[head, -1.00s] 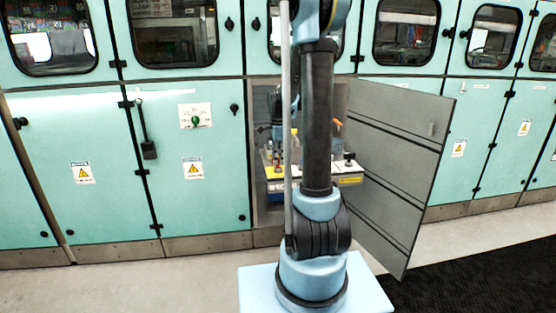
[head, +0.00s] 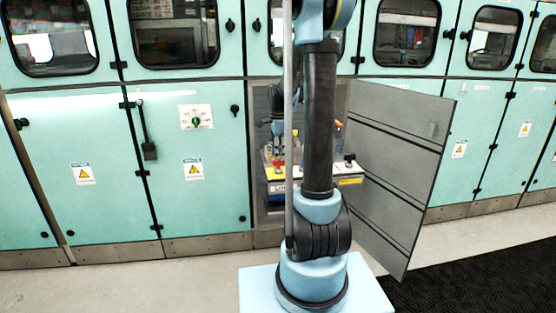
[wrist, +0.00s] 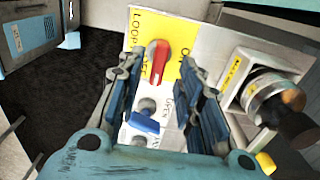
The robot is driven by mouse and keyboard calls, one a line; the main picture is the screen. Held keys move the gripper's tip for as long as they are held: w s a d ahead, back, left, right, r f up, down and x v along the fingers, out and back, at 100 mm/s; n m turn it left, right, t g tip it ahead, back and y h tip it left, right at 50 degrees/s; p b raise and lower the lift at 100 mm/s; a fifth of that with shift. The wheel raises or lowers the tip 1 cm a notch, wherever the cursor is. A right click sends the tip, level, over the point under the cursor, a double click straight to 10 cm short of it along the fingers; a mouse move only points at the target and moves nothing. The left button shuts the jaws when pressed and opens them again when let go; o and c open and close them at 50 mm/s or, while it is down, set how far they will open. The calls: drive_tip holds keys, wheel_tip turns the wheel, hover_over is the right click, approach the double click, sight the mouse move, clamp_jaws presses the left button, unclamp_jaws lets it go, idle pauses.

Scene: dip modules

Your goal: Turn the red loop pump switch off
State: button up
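The red switch (wrist: 157,62) is a knob with a long red handle on a yellow plate (wrist: 185,42) in the wrist view. The plate carries "LOOP" lettering, and its other labels are partly covered by the fingers. The handle runs roughly up and down in this view. My gripper (wrist: 161,58) is open, with one finger on each side of the handle; contact cannot be told. In the head view the red switch (head: 279,163) is small, on the panel inside the open cabinet, with my gripper (head: 277,145) just above it.
A blue-handled switch (wrist: 145,120) on a white plate lies beside the red one, between my finger bases. A round dark knob (wrist: 275,98) on a pale box stands to the right. The open grey door (head: 395,170) stands right of the cabinet.

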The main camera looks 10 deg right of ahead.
wheel_tip(320, 180, up, 9)
idle(0.4)
